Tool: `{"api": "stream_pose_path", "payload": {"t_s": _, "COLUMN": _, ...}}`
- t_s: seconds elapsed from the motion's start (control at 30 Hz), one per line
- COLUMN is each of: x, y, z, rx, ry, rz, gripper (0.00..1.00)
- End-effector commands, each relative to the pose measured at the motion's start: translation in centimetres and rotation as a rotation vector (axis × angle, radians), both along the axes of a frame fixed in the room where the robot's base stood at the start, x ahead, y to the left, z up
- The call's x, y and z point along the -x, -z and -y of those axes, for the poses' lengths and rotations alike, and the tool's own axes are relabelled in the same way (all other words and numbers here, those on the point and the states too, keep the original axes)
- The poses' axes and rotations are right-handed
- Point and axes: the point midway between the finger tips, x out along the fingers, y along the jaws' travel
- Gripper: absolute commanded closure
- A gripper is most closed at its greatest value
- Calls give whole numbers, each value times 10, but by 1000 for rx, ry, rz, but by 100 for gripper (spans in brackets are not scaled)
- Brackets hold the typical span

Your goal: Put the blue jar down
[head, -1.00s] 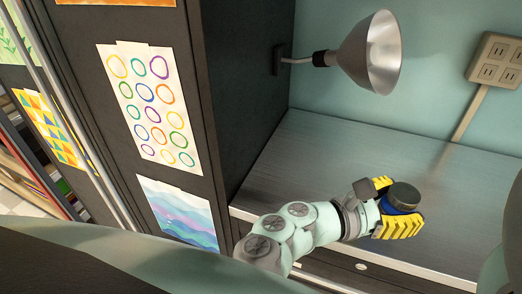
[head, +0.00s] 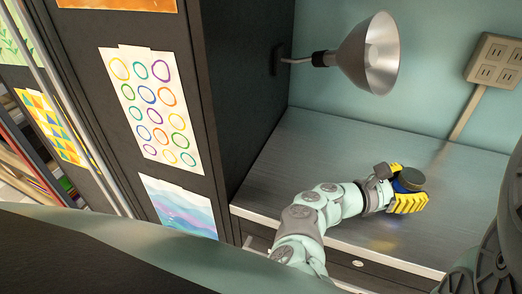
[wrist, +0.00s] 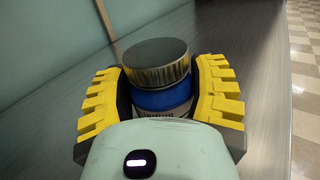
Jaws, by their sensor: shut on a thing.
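The blue jar (wrist: 163,98) has a dark ribbed lid (wrist: 155,60) and a pale label low on its side. It stands between the yellow pads of my gripper (wrist: 160,100) in the wrist view, with both sides touched. In the head view my gripper (head: 408,192) is shut on the jar, whose lid (head: 411,179) faces up. The jar is over the metal counter (head: 330,150), roughly upright. Its base is hidden, so I cannot tell whether it touches the counter.
A metal lamp (head: 370,55) juts from the dark cabinet side (head: 245,90) above the counter's back. An outlet box (head: 494,62) with a cable is on the wall at right. The counter is bare around the jar. Its front edge runs below my arm.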

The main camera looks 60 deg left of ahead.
Motion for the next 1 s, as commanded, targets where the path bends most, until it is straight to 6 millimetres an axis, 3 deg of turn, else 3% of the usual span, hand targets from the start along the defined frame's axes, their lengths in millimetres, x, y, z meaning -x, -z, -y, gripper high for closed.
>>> {"api": "stream_pose_path", "payload": {"t_s": 0.57, "x": 0, "y": 13, "z": 1, "rx": 0, "ry": 1, "rz": 0, "gripper": 83}}
{"api": "stream_pose_path", "payload": {"t_s": 0.6, "x": 0, "y": 12, "z": 1, "rx": 0, "ry": 1, "rz": -1, "gripper": 35}}
{"api": "stream_pose_path", "payload": {"t_s": 0.87, "x": 0, "y": 12, "z": 0, "rx": 0, "ry": -1, "rz": -1, "gripper": 8}}
{"api": "stream_pose_path", "payload": {"t_s": 1.0, "x": 0, "y": 12, "z": 0, "rx": 0, "ry": -1, "rz": -1, "gripper": 7}}
